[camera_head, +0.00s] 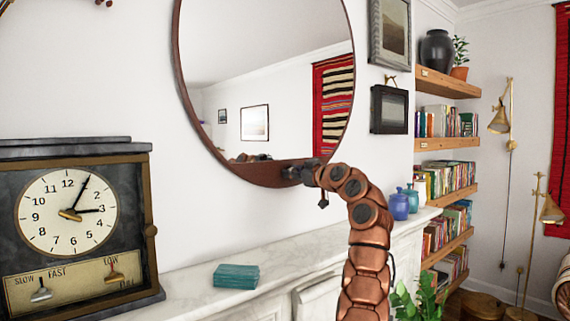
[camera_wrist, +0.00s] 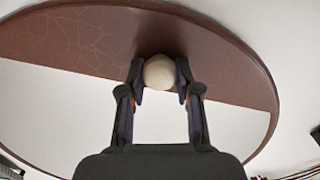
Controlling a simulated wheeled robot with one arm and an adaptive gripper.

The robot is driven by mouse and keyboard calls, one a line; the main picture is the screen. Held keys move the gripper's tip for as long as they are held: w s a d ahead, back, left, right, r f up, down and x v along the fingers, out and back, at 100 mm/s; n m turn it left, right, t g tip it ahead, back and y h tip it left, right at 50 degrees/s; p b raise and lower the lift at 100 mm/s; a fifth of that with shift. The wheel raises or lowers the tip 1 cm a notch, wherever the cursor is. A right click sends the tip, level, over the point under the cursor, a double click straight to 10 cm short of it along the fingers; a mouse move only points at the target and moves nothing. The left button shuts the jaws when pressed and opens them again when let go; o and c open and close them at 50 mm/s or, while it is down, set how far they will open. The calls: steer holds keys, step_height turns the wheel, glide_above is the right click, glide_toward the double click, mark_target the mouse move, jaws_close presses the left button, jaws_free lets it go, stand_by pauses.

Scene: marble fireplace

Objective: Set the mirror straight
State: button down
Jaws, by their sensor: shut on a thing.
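A large round mirror (camera_head: 260,45) with a thin brown rim hangs on the white wall above the mantel. Its bottom part is a brown panel (camera_head: 262,173), which also shows large in the wrist view (camera_wrist: 80,40). My gripper (camera_head: 300,172) is at the mirror's lower right edge. In the wrist view its two fingers are shut on a round cream knob (camera_wrist: 159,72) at the panel. The fingers hide the knob's sides. In the wrist view the panel's straight edge slopes down to the right. The head view does not clearly show how far the mirror is tilted.
A marble mantel (camera_head: 190,284) runs below, with a big clock (camera_head: 70,215) at left, teal coasters (camera_head: 236,276) in the middle and blue jars (camera_head: 400,205) at right. Two framed pictures (camera_head: 390,108) hang close right of the mirror. Bookshelves (camera_head: 445,145) stand beyond.

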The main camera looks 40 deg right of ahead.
steer(key=shift+r, duration=0.1)
steer(key=c, duration=0.8)
jaws_free()
steer(key=shift+s+a, duration=0.15)
steer(key=shift+s, duration=1.85)
steer(key=shift+s+a, duration=0.2)
steer(key=shift+s, duration=1.85)
steer(key=shift+s+a, duration=0.15)
steer(key=shift+s, duration=1.85)
steer(key=shift+s, duration=0.1)
